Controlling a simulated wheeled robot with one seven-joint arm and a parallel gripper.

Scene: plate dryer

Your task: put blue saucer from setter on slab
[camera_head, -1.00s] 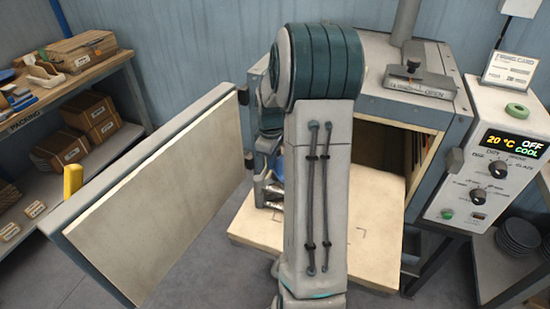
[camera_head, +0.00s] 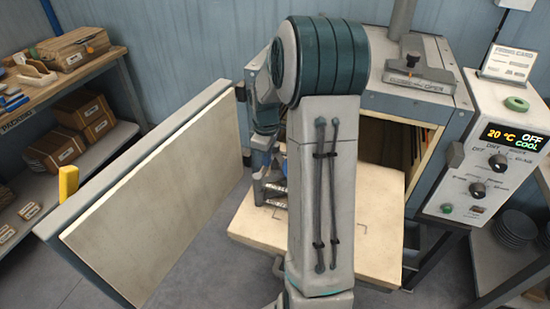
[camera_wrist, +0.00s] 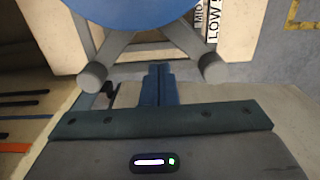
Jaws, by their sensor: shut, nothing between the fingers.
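In the wrist view the blue saucer (camera_wrist: 140,8) shows at the top edge, cut off by the frame. It rests on a grey setter (camera_wrist: 185,40), whose splayed arms end in round knobs. My gripper (camera_wrist: 158,70) is shut and empty, its fingertips close below the saucer's rim and between the two knobs. I cannot tell whether they touch anything. In the head view a cream slab (camera_head: 384,250) lies in front of the open kiln. My arm hides the saucer, most of the setter area and part of the slab there.
The kiln (camera_head: 420,108) has its thick door (camera_head: 150,205) swung open to the left, with a yellow handle (camera_head: 68,182). A control panel (camera_head: 490,170) stands at its right. Shelves with boxes (camera_head: 82,112) are at the left. Bare floor lies between door and slab.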

